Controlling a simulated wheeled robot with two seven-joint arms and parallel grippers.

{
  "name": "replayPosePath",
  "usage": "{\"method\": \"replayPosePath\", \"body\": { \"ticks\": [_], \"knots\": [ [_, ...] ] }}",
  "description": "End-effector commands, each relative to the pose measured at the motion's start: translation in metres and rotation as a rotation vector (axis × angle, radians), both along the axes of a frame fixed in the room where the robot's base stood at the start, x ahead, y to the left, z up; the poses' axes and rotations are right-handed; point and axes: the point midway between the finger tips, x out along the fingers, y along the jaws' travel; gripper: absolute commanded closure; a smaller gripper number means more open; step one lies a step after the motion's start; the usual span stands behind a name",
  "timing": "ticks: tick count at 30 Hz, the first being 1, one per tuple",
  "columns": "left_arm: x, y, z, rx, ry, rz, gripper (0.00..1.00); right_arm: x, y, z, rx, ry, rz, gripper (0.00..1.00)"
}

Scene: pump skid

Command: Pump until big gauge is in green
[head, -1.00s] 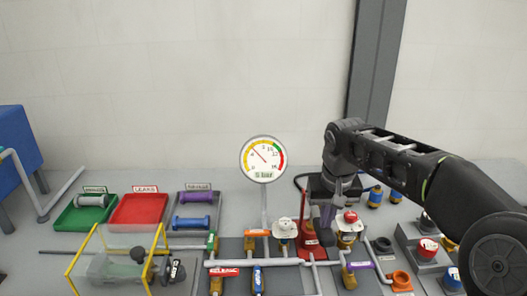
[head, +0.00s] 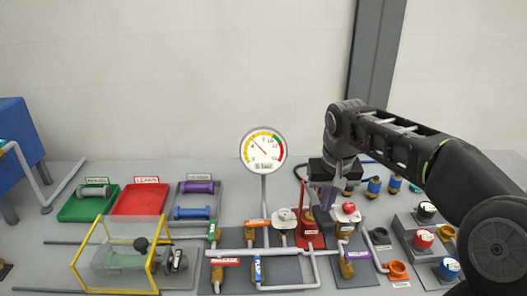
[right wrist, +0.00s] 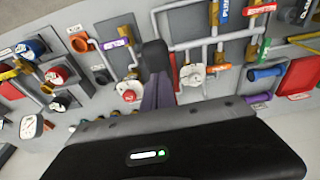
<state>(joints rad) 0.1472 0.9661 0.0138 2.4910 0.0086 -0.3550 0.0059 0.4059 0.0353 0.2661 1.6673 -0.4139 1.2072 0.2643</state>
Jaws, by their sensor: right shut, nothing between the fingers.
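The big gauge (head: 263,150) stands on a post at the middle of the head view. Its needle points up and left, in the yellow part of the scale. The green part is at the upper right, with red beyond it. A red hand pump (head: 310,228) with an upright red lever (head: 303,198) stands right of the post. My right gripper (head: 327,203) is shut and empty, just right of the lever; I cannot tell whether they touch. Its fingers (right wrist: 158,85) hide most of the pump in the right wrist view. My left gripper is out of view.
Pipes and valves with coloured handles crowd the front, including a red-knobbed valve (head: 348,208) close to my right gripper. Green (head: 75,212) and red (head: 140,203) trays lie left. A yellow-framed clear guard (head: 75,270) stands at front left. Button boxes (head: 424,238) stand right.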

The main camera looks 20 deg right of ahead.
Motion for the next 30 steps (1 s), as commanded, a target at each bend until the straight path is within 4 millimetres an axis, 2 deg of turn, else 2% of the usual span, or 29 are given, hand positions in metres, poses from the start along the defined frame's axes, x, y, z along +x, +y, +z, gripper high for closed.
{"method": "replayPosePath", "body": {
  "ticks": [5,30],
  "knots": [
    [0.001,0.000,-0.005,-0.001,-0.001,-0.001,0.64,0.000,0.000,-0.007,0.000,0.000,0.000,1.00],
    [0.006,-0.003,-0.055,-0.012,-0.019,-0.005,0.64,0.000,0.000,-0.080,0.001,0.002,0.000,1.00]
  ]
}}
